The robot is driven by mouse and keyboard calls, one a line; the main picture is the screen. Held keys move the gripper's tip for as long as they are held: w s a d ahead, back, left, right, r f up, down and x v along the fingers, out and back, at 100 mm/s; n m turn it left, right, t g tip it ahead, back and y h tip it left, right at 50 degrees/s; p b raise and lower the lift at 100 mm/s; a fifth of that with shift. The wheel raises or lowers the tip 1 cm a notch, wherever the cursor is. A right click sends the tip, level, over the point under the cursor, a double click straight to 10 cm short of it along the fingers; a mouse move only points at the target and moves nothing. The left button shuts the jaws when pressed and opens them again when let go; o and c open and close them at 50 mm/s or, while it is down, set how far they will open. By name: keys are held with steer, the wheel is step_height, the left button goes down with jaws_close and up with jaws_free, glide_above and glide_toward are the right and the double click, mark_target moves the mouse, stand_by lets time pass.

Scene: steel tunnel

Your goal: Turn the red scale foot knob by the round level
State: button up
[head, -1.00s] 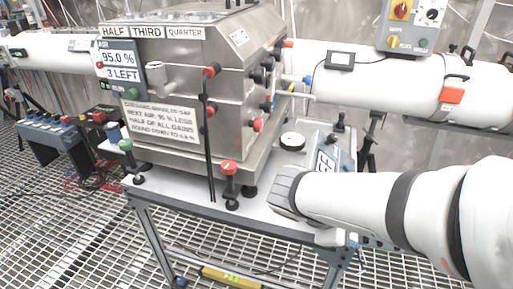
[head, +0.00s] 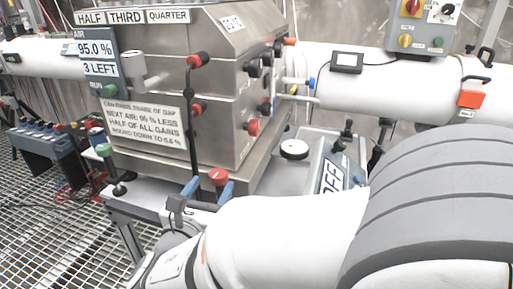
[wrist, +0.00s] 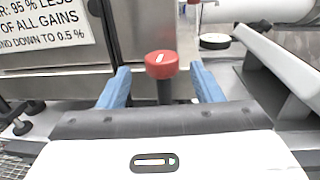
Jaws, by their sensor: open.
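The red foot knob (head: 218,177) stands upright on a dark stem at the front right corner below the steel box. In the wrist view the red knob (wrist: 161,64), with a white mark on top, is near the middle. My gripper (head: 207,186) is open, its two blue fingers on either side of the knob. In the wrist view my gripper (wrist: 160,80) shows clear gaps beside the knob; I see no contact. A round white disc with a dark rim (head: 293,149) lies right of the knob; I cannot tell if it is the round level.
A green knob (head: 103,150) is at the left corner. A panel reading OFF (head: 335,178) is to the right. My arm covers the lower right.

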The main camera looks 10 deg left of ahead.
mark_target(220, 182)
steer(key=w, duration=0.5)
steer(key=shift+w+d, duration=0.1)
steer(key=c, duration=1)
steer(key=n+y+b, duration=0.1)
steer(key=y, duration=0.1)
steer(key=n+y+b, duration=0.1)
steer(key=y+b, duration=0.1)
steer(key=n+g+y+b, duration=0.1)
steer(key=n+y+b, duration=0.1)
steer(key=shift+f, duration=0.25)
steer(key=shift+r+n+g+y+b, duration=0.3)
steer(key=shift+n+g+y+b, duration=0.4)
steer(key=shift+y+b, duration=0.45)
steer(key=o, duration=1)
